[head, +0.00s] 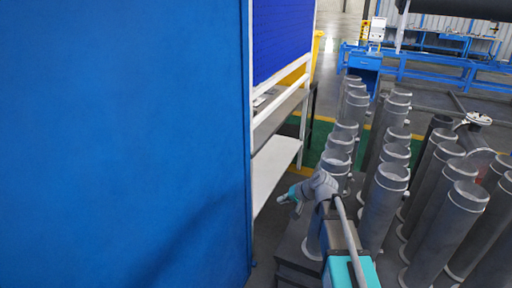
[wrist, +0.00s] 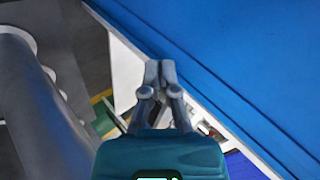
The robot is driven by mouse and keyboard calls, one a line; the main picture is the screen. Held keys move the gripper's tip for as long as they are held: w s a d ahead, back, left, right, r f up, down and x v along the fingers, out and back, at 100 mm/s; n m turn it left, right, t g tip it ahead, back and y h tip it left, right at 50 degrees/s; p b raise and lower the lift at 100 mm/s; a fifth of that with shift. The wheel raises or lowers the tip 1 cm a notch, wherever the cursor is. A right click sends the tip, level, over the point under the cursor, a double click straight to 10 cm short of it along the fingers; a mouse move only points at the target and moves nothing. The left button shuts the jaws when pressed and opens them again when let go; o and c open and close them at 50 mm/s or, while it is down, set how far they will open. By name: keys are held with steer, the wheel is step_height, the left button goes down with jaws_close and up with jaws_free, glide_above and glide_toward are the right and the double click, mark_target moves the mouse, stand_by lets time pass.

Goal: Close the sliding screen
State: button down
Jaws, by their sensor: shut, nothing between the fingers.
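A large flat blue panel (head: 125,140), which looks like the sliding screen, fills the left of the head view. Its right edge is upright, and the white rack shows beyond it. It also fills the upper right of the wrist view (wrist: 235,55). My gripper (head: 284,199) is to the right of that edge in the head view, low and pointing left. In the wrist view my gripper (wrist: 161,68) has its fingertips together with nothing between them, close to the panel's edge. Whether they touch it I cannot tell.
A white-framed rack (head: 285,140) with shelves and a darker blue board (head: 283,35) stands beyond the panel. Several grey flanged cylinders (head: 385,195) crowd the right, close beside my arm. A blue workbench (head: 430,68) is at the back. A narrow floor gap separates rack and cylinders.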

steer(key=w+a+r+m+t+y+b, duration=0.1)
steer(key=w+a+r+m+t+y, duration=0.1)
steer(key=w+r, duration=0.3)
steer(key=w+a+r+m+t+y+b, duration=0.1)
steer(key=w+r+m+t+y, duration=0.2)
steer(key=w, duration=1.1)
step_height(320, 180, up, 2)
steer(key=shift+a+r+m+t+y, duration=0.1)
steer(key=shift+a+m+t+y, duration=0.25)
steer(key=shift+m+t, duration=0.65)
steer(key=shift+w+a, duration=0.2)
steer(key=x, duration=0.9)
steer(key=shift+s+a, duration=0.45)
steer(key=shift+s, duration=0.4)
steer(key=shift+s+a, duration=0.5)
steer(key=shift+s, duration=0.3)
